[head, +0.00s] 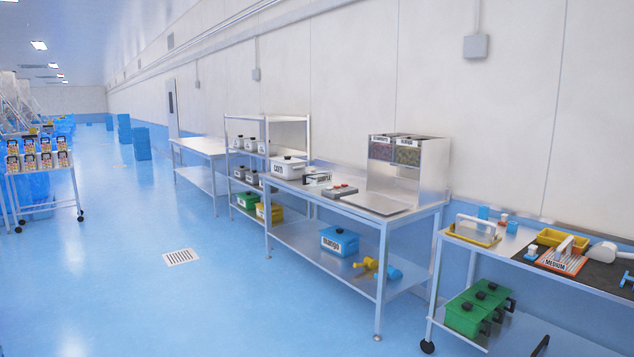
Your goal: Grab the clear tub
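I cannot pick out a clear tub with certainty in the head view. A white lidded tub with dark lettering (288,167) stands on the left part of the steel table (372,213). A dispenser (408,165) with two see-through-fronted bins stands at the table's right end. Several small pale lidded tubs (250,145) stand on the rack behind. My gripper is not in view, so its state does not show.
A blue lidded tub (339,241) and yellow and blue scoops (377,267) are on the lower shelf. A wheeled cart (520,262) with trays and green tubs (478,308) is at right. A pouch cart (40,168) is at left. The blue floor (110,270) between is clear.

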